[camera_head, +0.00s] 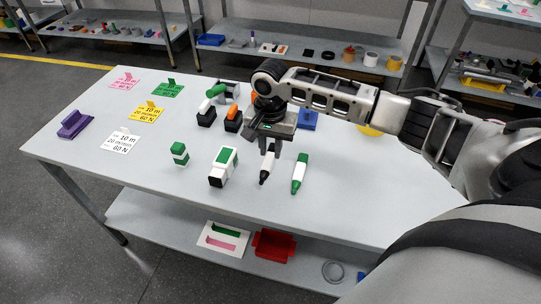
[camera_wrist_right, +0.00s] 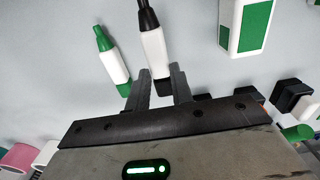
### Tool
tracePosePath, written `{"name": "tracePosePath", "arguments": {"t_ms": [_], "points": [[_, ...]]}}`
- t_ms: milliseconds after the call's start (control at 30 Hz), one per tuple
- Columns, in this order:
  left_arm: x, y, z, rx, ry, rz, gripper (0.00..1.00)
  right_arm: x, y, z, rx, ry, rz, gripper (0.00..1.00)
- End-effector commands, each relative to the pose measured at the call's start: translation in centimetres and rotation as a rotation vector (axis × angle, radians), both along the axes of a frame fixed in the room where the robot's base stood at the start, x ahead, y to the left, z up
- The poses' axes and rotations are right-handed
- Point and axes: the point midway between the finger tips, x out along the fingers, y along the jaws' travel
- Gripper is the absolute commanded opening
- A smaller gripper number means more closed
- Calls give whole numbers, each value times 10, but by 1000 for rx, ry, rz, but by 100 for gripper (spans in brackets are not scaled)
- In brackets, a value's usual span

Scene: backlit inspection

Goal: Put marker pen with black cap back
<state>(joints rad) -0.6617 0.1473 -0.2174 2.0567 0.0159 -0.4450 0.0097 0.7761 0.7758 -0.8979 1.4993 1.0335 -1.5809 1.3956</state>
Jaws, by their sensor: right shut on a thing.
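The marker pen with a black cap (camera_head: 266,164) has a white body and a dark, narrow end that points down toward the table's front edge. My right gripper (camera_head: 271,146) is shut on its upper end; I cannot tell whether the pen touches the table. In the right wrist view the pen (camera_wrist_right: 154,47) sits between the fingers of my right gripper (camera_wrist_right: 160,76), its black end pointing away. A green-capped marker (camera_head: 300,174) is to the right, and also shows beside the fingers in the wrist view (camera_wrist_right: 111,57). My left gripper is out of view.
A white-and-green box (camera_head: 218,176) stands left of the held pen, with a small green-and-white piece (camera_head: 180,154) farther left. Black holders (camera_head: 206,118) and a blue object (camera_head: 308,121) lie behind. Cards (camera_head: 121,142) and a purple stand (camera_head: 74,125) occupy the left. The front right table is clear.

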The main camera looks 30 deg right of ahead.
Motion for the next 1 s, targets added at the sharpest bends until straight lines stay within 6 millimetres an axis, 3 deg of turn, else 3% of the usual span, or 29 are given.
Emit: {"name": "tracePosePath", "arguments": {"t_ms": [200,333,600,633,700,1000], "points": [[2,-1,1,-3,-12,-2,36,13,-8,-18,0,0,-3,0],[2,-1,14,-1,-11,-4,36,11,-7,-34,1,3,-1,0],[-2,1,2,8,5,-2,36,10,-8,-45,-2,4,2,0],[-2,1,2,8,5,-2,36,9,-8,-46,-2,4,2,25],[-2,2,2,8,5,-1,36,9,-8,-46,-2,5,2,44],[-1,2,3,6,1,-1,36,11,-8,-44,-1,1,1,44]]}}
